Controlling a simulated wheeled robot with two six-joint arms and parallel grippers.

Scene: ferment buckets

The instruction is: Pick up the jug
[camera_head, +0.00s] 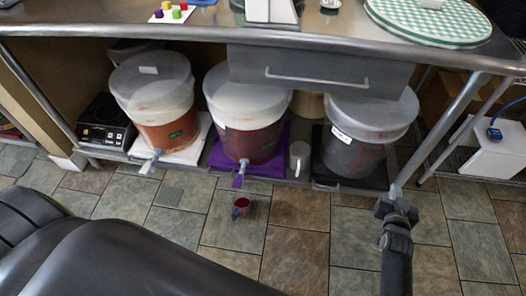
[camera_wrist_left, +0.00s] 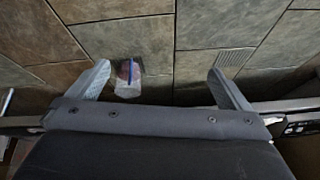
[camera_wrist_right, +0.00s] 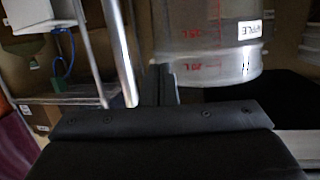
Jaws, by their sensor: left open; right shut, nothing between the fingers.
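A small jug (camera_head: 241,208) with dark red inside and a bluish handle stands on the floor tiles in front of the middle bucket. In the left wrist view it appears as a clear vessel (camera_wrist_left: 127,80) with a blue band, nearer the left finger. My left gripper (camera_wrist_left: 158,70) is open, its fingers spread either side of the view, with the jug showing between them and not gripped. My left gripper is not visible in the head view. My right gripper (camera_head: 395,193) is shut and empty near the table's right front, and its fingers show dark in the right wrist view (camera_wrist_right: 159,84).
A pale cylindrical cup (camera_head: 299,158) stands between two. A metal table leg (camera_head: 465,125) is by my right gripper. Floor around the jug is clear.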

